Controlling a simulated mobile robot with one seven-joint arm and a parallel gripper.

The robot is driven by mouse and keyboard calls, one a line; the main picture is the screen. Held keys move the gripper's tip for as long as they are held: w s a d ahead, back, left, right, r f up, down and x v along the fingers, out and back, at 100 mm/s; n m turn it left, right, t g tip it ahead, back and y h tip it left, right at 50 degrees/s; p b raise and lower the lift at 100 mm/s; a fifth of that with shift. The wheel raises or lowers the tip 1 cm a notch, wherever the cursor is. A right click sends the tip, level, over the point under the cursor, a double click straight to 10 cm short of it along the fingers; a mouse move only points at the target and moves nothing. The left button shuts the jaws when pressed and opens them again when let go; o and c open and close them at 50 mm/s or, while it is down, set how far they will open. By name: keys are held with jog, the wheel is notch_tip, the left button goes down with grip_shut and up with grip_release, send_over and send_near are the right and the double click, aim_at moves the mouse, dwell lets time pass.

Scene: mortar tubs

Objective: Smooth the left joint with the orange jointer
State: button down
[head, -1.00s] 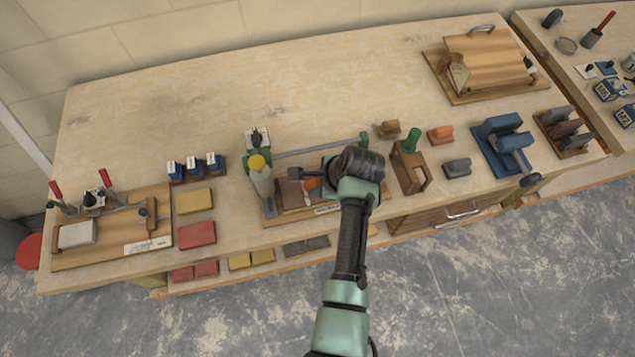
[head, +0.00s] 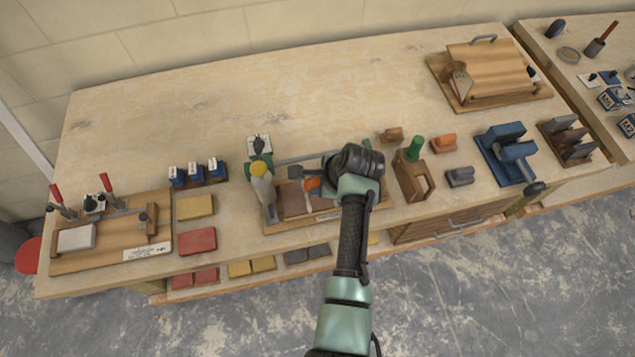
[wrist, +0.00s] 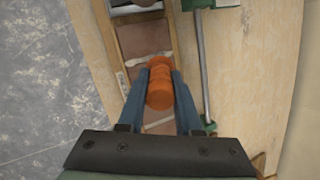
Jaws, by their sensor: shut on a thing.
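My gripper (wrist: 160,82) is shut on the orange jointer (wrist: 160,88), which sits upright between its two blue fingers. The jointer also shows as a small orange patch in the head view (head: 312,184), beside my dark wrist. Below it lies a wooden tray (head: 290,226) with reddish-brown bricks (head: 292,198). In the wrist view a pale, uneven mortar joint (wrist: 134,62) crosses the tray just beyond the jointer, between two bricks. A second pale joint shows partly below the jointer. The jointer's lower end is hidden, so I cannot tell whether it touches the mortar.
A green-ended clamp bar (wrist: 206,70) runs along the tray's back side. A yellow-topped tool (head: 260,182) stands at its left end. A wooden holder with a green handle (head: 413,170) stands to the right.

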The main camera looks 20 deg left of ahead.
jog(key=shift+w+a, duration=0.35)
jog(key=shift+w, duration=0.1)
jog(key=shift+w, duration=0.1)
jog(key=shift+w+a+b, duration=0.4)
jog(key=shift+w+b, duration=0.1)
jog(key=shift+b, duration=0.1)
jog(key=shift+s+d+p, duration=0.1)
jog(key=shift+s+p, duration=0.05)
jog(key=shift+p, duration=0.15)
jog(key=shift+s+d, duration=0.1)
jog(key=shift+s, duration=0.05)
jog(key=shift+s+d+p, duration=0.25)
jog(key=shift+s+p, duration=0.05)
jog(key=shift+p, duration=0.25)
jog(key=shift+s+p, duration=0.15)
jog(key=shift+p, duration=0.15)
jog(key=shift+s+d+p, duration=0.4)
jog(key=shift+s+p, duration=0.1)
